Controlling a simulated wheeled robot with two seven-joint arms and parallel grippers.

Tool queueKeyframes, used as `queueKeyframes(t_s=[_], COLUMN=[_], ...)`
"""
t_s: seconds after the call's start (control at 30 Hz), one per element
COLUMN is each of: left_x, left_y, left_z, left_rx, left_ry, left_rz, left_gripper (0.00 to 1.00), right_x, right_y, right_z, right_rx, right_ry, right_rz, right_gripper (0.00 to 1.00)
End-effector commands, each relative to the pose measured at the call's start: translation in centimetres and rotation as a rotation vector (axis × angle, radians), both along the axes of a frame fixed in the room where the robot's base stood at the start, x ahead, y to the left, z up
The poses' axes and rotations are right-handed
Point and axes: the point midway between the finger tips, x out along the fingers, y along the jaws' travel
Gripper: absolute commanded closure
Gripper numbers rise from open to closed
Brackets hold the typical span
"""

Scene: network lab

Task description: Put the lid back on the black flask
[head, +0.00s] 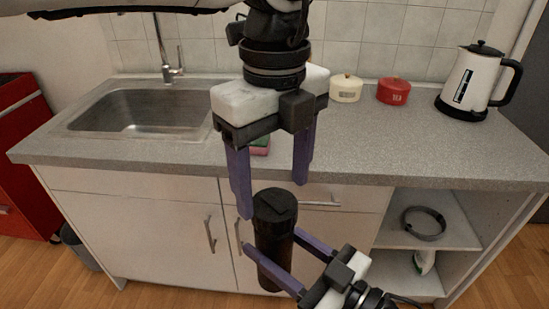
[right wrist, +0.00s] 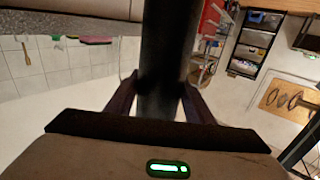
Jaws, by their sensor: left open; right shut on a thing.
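The black flask (head: 270,262) stands nearly upright in the air in front of the counter, tilted slightly in the head view. Its black lid (head: 275,203), with a ridge across the top, sits at the flask's upper end; I cannot tell if it is fully seated. My right gripper (head: 271,243) is shut on the flask body, one finger on each side. The flask (right wrist: 166,50) also runs between its fingers in the right wrist view. My left gripper (head: 272,197) is open, pointing down, with its fingertips apart on either side of the lid.
Behind is a grey counter (head: 360,150) with a sink (head: 140,112), a sponge (head: 260,147), a cream pot (head: 346,89), a red pot (head: 393,91) and a kettle (head: 475,82). Open shelves at the lower right hold a dark coil (head: 424,236). White cupboard doors are behind the flask.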

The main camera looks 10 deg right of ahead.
Motion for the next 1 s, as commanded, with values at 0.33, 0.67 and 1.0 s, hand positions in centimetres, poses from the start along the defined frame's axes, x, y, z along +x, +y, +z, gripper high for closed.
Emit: queueKeyframes(t_s=[0.33,0.67,1.0], left_x=[0.0,0.0,0.0], left_y=[0.0,0.0,0.0], left_z=[-3.7,-3.9,-3.9], left_rx=[0.001,0.0,-0.001], left_ry=[0.001,0.0,0.001], left_rz=[0.0,0.0,-0.024], left_gripper=[0.32,0.35,0.74], right_x=[0.0,0.0,0.0], right_y=[0.0,0.0,0.0], right_z=[0.2,0.2,0.2], right_rx=[0.002,0.002,0.002], right_ry=[-0.004,-0.004,-0.004], right_rz=[0.001,0.001,0.001], right_gripper=[1.0,1.0,1.0])
